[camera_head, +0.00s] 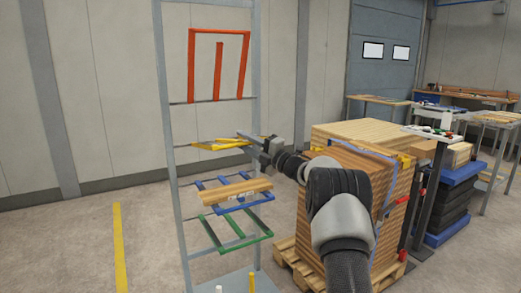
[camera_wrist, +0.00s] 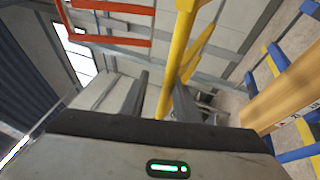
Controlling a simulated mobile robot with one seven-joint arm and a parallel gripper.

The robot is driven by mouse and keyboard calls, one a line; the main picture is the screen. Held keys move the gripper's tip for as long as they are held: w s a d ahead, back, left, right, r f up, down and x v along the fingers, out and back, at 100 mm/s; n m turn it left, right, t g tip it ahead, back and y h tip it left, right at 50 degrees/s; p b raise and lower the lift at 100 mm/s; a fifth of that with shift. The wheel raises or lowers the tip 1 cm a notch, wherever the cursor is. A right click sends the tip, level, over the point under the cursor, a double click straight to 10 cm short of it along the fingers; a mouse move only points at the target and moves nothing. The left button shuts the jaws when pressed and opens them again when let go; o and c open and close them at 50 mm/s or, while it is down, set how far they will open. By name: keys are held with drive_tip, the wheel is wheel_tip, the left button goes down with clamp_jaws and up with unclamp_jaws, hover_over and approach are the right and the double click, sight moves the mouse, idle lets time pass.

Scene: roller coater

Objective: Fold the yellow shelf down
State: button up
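The yellow shelf (camera_head: 220,145) is a thin bar frame on the grey rack. In the head view it sticks out from the rack and looks close to level, seen nearly edge-on. My gripper (camera_head: 258,141) is at its right end. In the wrist view, a yellow bar of the shelf (camera_wrist: 178,55) runs down between my two fingers (camera_wrist: 162,98). The fingers stand apart, with a visible gap on the left side of the bar. The lower end of the bar is hidden behind the gripper body.
Above, the red shelf (camera_head: 219,34) stands upright against the rack (camera_head: 168,75). Below, the blue shelf (camera_head: 217,182) carries a wooden plank (camera_head: 236,191), and the green shelf (camera_head: 235,243) is lower. A pallet stack of wood (camera_head: 350,130) stands close right.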

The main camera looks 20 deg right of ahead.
drive_tip(key=p+v, duration=0.1)
drive_tip(key=v, duration=1.6)
drive_tip(key=shift+s+d+r, duration=0.1)
drive_tip(key=shift+d, duration=0.05)
